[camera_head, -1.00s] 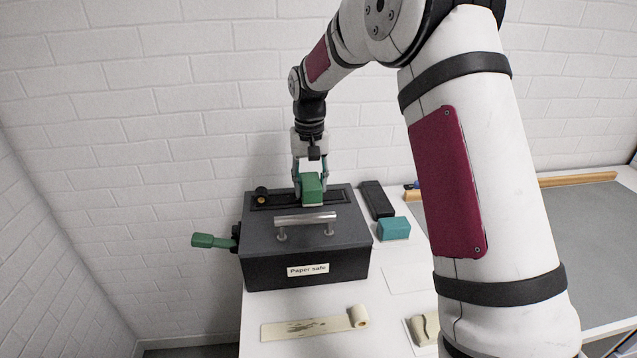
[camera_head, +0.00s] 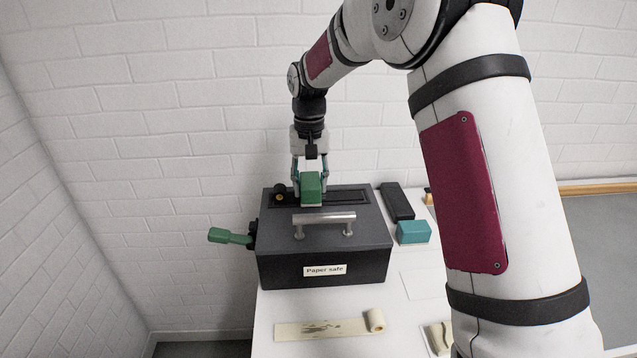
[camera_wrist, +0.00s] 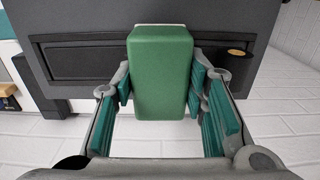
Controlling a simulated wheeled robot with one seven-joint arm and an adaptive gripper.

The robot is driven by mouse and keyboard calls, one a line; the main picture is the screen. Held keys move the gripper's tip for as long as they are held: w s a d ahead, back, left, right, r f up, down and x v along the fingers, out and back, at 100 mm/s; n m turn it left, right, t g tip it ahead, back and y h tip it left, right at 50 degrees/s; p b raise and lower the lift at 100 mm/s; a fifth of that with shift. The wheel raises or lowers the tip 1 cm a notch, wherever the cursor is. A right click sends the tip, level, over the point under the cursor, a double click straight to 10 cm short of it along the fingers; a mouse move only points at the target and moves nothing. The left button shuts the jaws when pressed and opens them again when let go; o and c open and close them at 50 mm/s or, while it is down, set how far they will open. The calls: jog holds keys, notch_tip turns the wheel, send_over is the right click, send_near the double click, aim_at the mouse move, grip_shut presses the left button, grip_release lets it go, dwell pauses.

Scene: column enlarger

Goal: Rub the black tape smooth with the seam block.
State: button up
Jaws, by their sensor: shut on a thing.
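The seam block is a green block (camera_head: 311,187) with a pale underside, and it also shows in the wrist view (camera_wrist: 162,75). My gripper (camera_head: 310,172) is shut on its sides, pads on both flanks in the wrist view (camera_wrist: 162,95). The black tape appears as a dark strip (camera_head: 352,196) along the back of the dark grey paper safe's lid (camera_head: 375,225). It runs across behind the block in the wrist view (camera_wrist: 85,60). The block is over the strip, left of its middle. It hides part of it. I cannot tell whether they touch.
A black, brass-centred round piece (camera_head: 280,192) is at the strip's left end. A metal handle (camera_head: 324,219) stands on the lid in front. A green lever (camera_head: 230,236) sticks out left. A teal block (camera_head: 413,232) and black box (camera_head: 396,201) lie right; a cream roll (camera_head: 375,320) lies in front.

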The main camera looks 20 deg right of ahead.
jog(key=shift+w+a, duration=0.15)
jog(key=shift+a, duration=0.55)
jog(key=shift+r, duration=3.5)
